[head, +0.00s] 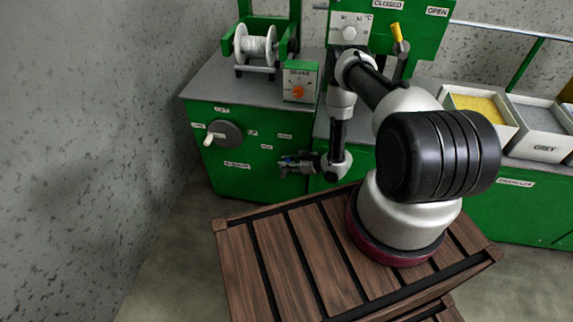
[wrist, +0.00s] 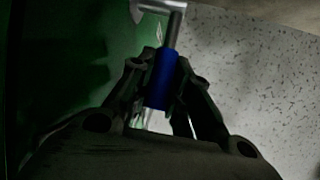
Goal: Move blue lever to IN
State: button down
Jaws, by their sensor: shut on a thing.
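The blue lever's grip (wrist: 162,80) sits between the two fingers of my gripper (wrist: 160,70) in the wrist view. A grey rod runs from the blue grip up to a pale metal bracket (wrist: 152,7) at the top. In the head view my gripper (head: 287,164) is in front of the green cabinet (head: 222,181), at its lower right. Only a small bluish patch of the lever shows there, and the fingers hide the rest. Several white labels are on the cabinet front, but I cannot tell which one reads IN.
A dark round dial with a pale handle (head: 224,133) is on the cabinet front, left of my gripper. A white spool (head: 256,46) and a small box with an orange knob (head: 299,84) stand on top. A grey wall (head: 90,140) bounds the left side.

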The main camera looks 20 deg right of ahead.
jog(key=c, duration=1.3)
grip_release()
jog(key=v, duration=1.2)
jog(key=shift+c, duration=0.4)
